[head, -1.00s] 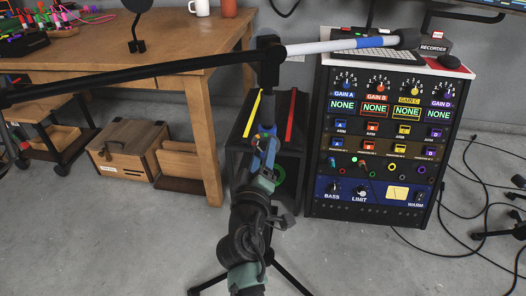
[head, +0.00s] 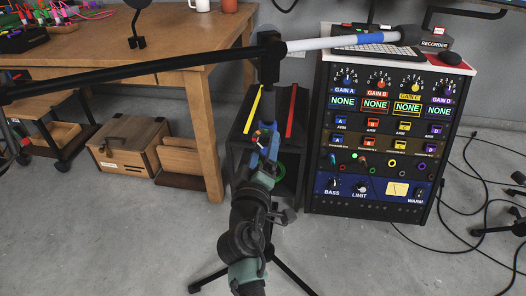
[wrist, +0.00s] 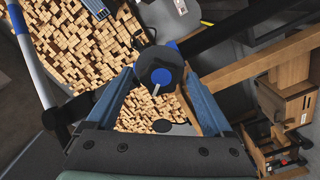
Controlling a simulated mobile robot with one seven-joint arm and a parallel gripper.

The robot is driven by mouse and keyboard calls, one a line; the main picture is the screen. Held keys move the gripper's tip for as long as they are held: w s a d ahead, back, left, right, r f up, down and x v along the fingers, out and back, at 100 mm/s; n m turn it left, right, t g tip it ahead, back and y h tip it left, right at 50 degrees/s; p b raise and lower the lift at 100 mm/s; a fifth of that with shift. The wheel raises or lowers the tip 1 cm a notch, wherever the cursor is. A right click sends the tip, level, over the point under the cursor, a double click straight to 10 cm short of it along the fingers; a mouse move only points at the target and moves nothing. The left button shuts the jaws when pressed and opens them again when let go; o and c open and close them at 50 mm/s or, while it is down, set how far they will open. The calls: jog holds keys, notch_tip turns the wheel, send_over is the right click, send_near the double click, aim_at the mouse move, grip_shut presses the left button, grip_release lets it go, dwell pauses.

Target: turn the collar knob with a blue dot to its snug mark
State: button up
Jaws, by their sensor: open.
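The collar knob (wrist: 161,76) is a dark round knob with a blue face and a pale pointer line, seen in the wrist view. It lies between the tips of my gripper's two blue fingers (wrist: 160,84), which are apart. I cannot tell whether either finger touches it. In the head view my gripper (head: 263,148) is at the black microphone stand's upright, below the boom joint (head: 270,47). The knob cannot be made out there. I cannot read a snug mark in either view.
The rack (head: 375,145) stands close on the right. A wooden desk (head: 130,55) is on the left. Cables (head: 465,220) lie on the floor.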

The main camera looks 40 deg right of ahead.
jog(key=shift+s+a, duration=0.1)
jog(key=p+v, duration=0.1)
jog(key=v, duration=1.1)
jog(key=shift+s+a+p, duration=0.25)
jog(key=shift+s+p, duration=0.05)
jog(key=shift+p, duration=0.1)
